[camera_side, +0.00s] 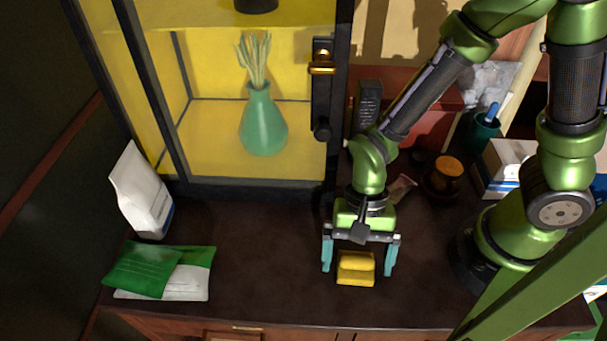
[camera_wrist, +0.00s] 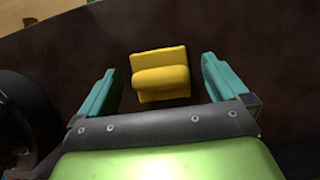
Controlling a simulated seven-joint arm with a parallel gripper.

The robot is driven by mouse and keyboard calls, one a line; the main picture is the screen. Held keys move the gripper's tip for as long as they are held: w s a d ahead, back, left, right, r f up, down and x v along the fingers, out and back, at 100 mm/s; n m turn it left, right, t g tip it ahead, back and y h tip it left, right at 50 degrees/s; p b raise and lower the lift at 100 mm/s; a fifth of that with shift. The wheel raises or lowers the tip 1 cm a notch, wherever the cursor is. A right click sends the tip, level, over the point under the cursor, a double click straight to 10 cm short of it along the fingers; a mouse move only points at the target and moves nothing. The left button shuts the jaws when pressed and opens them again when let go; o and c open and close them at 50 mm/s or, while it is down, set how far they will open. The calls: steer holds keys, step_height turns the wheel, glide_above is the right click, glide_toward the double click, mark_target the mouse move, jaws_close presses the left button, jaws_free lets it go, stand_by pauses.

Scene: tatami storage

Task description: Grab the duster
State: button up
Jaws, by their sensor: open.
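The duster (camera_side: 356,269) is a small yellow block with a raised rounded part on top, lying on the dark cabinet top (camera_side: 270,265) near its front. In the wrist view the duster (camera_wrist: 160,75) sits between my two teal fingers, slightly beyond their tips. My gripper (camera_side: 358,270) is open, with one finger to the left of the duster and one to the right. Gaps show between the fingers and the duster, and it also shows open in the wrist view (camera_wrist: 160,78). I cannot tell the exact height of the fingertips above the surface.
A glass-front case with a green vase (camera_side: 263,122) stands behind. A brown jar (camera_side: 444,175), a teal cup (camera_side: 482,132) and a white box (camera_side: 503,165) are right.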

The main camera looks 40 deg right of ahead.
steer(key=shift+a+f, duration=0.1)
steer(key=shift+f, duration=0.2)
steer(key=c, duration=1.1)
steer(key=shift+r, duration=0.1)
